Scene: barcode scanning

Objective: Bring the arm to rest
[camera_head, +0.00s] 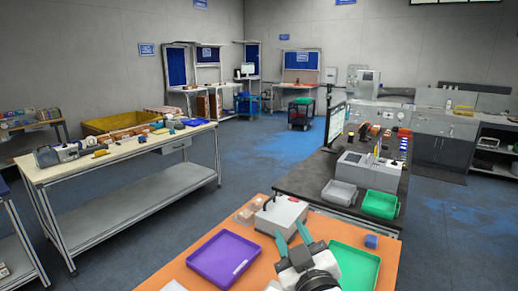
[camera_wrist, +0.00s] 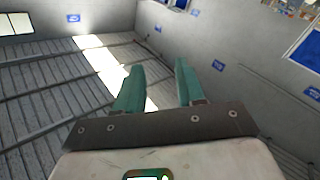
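My gripper (camera_head: 289,229) is above the orange table (camera_head: 180,270) in the head view, near the bottom of the picture. Its two green fingers point up and away from my body. In the wrist view my gripper (camera_wrist: 157,68) is open, with a clear, empty gap between the fingers. Behind the fingers that view shows only the ceiling beams and upper walls. The rest of my arm is mostly cut off at the bottom of the head view.
On the orange table are a purple tray (camera_head: 224,258), a green tray (camera_head: 354,268), a white-topped box (camera_head: 281,217) just beyond my fingers and a small blue block (camera_head: 371,241). A dark bench (camera_head: 320,170) adjoins behind. Blue floor (camera_head: 250,165) lies clear at centre-left.

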